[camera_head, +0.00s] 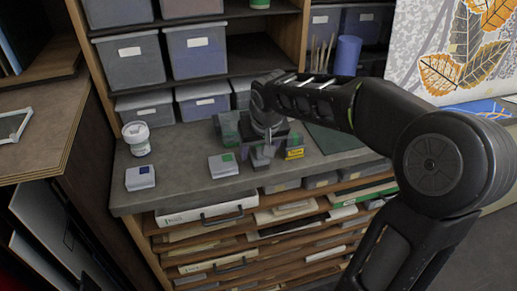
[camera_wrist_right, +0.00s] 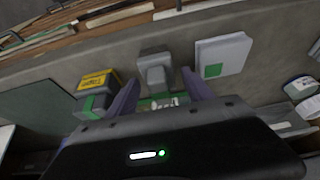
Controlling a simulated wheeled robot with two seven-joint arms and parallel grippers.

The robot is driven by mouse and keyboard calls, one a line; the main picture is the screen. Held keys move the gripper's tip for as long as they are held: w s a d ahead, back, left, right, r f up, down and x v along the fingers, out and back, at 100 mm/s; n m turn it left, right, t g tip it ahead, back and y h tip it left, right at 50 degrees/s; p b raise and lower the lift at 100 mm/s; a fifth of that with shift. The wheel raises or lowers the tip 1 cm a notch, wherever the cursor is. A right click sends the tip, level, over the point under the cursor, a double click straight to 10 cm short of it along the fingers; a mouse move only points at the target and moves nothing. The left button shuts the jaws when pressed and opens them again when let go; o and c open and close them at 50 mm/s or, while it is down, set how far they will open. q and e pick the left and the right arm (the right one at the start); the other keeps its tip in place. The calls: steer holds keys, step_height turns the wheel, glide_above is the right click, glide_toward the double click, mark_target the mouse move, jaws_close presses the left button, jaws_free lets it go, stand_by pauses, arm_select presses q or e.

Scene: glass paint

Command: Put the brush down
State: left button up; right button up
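My right gripper (camera_head: 263,150) is low over the grey worktop, near its front edge. In the right wrist view its two fingers (camera_wrist_right: 160,88) are spread apart. A grey, block-like piece with a narrower part (camera_wrist_right: 155,68) shows between and just beyond the fingertips, with gaps on both sides; I cannot tell whether it is the brush. A green-and-white labelled item (camera_wrist_right: 162,103) shows lower between the fingers, partly hidden by my gripper. No brush can be made out for certain. My left gripper is in neither view.
A flat grey box with a green square (camera_head: 224,165) and a yellow-labelled block (camera_head: 295,153) flank my gripper. A white jar (camera_head: 137,138) and a blue-marked box (camera_head: 140,177) stand farther left. The worktop (camera_head: 185,168) between the boxes is clear. Storage bins (camera_head: 203,101) stand behind.

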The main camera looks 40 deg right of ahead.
mark_target(261, 147)
steer(key=shift+f, duration=0.15)
steer(key=b+v, duration=0.1)
steer(key=v, duration=0.6)
steer(key=shift+s+r+b, duration=0.25)
steer(key=shift+r+b, duration=0.1)
stand_by(0.7)
